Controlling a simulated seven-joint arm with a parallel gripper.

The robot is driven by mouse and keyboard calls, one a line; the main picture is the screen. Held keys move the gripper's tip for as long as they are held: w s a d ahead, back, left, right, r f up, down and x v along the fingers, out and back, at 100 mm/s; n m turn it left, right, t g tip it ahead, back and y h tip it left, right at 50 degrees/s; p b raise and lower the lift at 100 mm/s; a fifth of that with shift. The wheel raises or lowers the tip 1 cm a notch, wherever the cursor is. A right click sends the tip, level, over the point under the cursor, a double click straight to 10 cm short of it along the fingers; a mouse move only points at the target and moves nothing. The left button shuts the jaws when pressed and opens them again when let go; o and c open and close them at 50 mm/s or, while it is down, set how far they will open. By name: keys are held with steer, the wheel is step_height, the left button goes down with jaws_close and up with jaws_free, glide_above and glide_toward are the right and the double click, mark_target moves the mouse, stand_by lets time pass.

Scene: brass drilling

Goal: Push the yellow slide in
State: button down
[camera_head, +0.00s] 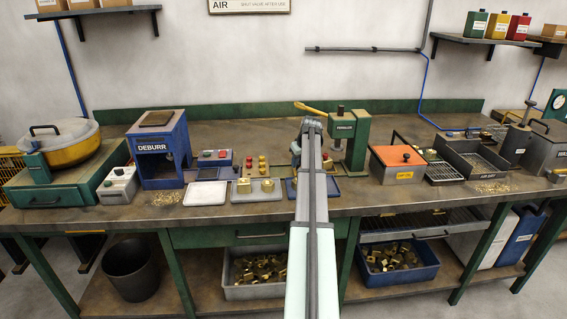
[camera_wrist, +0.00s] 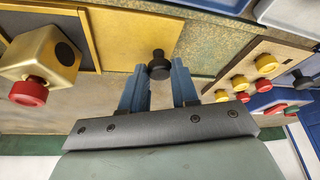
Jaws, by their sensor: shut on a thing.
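In the wrist view the yellow slide (camera_wrist: 135,38) is a flat yellow plate with a black knob (camera_wrist: 158,65) at its edge. The blue fingers of my gripper (camera_wrist: 160,76) stand on both sides of the knob and are shut on it. A brass block (camera_wrist: 42,60) with a red cap (camera_wrist: 29,92) is left of the slide. In the head view my arm reaches over the bench and hides the slide and my fingertips.
Red and yellow knobs on a board (camera_wrist: 250,75) lie right of my gripper. In the head view, the green press (camera_head: 355,140) stands right of my arm. Shallow trays (camera_head: 257,198) lie left of it. The blue deburr machine (camera_head: 160,150) is further left.

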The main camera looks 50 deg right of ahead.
steer(key=s+d, duration=0.3)
steer(key=shift+s+d, duration=0.3)
steer(key=c, duration=0.9)
jaws_free()
steer(key=shift+o, duration=0.2)
steer(key=v, duration=1.4)
steer(key=shift+s+a+f, duration=0.1)
steer(key=shift+f, duration=0.1)
